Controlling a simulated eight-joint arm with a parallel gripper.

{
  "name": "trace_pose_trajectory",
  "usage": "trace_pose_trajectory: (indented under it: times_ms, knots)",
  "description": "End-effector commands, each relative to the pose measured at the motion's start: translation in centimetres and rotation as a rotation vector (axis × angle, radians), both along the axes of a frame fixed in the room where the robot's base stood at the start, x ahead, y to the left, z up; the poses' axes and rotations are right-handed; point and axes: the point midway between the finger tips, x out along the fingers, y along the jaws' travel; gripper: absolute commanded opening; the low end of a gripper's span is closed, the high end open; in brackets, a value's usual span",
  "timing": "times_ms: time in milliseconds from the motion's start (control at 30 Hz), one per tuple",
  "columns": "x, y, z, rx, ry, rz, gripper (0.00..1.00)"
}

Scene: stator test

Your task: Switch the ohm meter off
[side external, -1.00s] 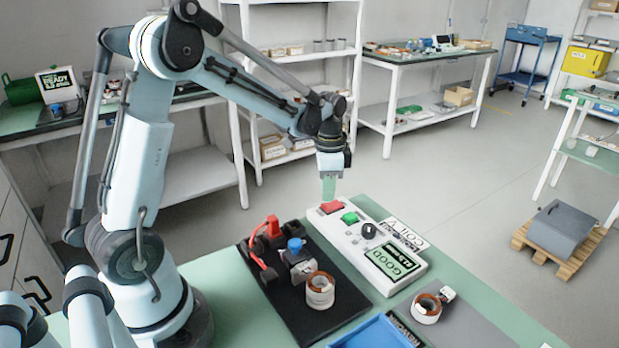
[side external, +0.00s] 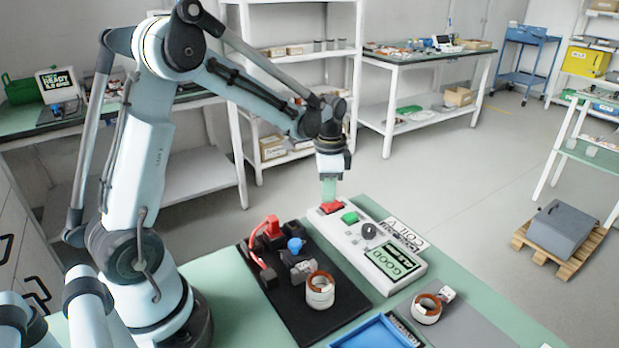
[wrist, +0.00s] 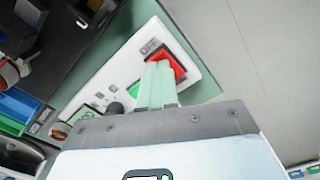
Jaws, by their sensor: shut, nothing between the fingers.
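The ohm meter (side external: 349,243) is a long white box on the green table. It has a red switch (side external: 331,207) at its far end, a green button (side external: 350,217), a black knob (side external: 369,230) and a lit screen (side external: 393,261) reading GOOD. My gripper (side external: 328,199) points down over the red switch, its pale green fingers shut and empty. In the wrist view the fingertips (wrist: 159,66) overlap the red switch (wrist: 172,60) and hide part of it. They look at or very near its surface; I cannot tell if they press it.
A black board (side external: 300,315) beside the meter carries red clips (side external: 270,228), a blue-topped clamp (side external: 295,245) and a copper-wound stator (side external: 320,290). Another stator (side external: 426,309) sits on a grey mat, near a blue tray (side external: 372,334).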

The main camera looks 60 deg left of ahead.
Motion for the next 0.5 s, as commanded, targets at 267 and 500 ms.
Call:
trace_pose_trajectory:
  times_ms: [267, 500]
  knots:
    - [0.03, 0.01, -0.39, 0.000, 0.000, 0.000, 0.00]
    - [0.03, 0.01, -0.72, 0.000, 0.000, 0.000, 0.00]
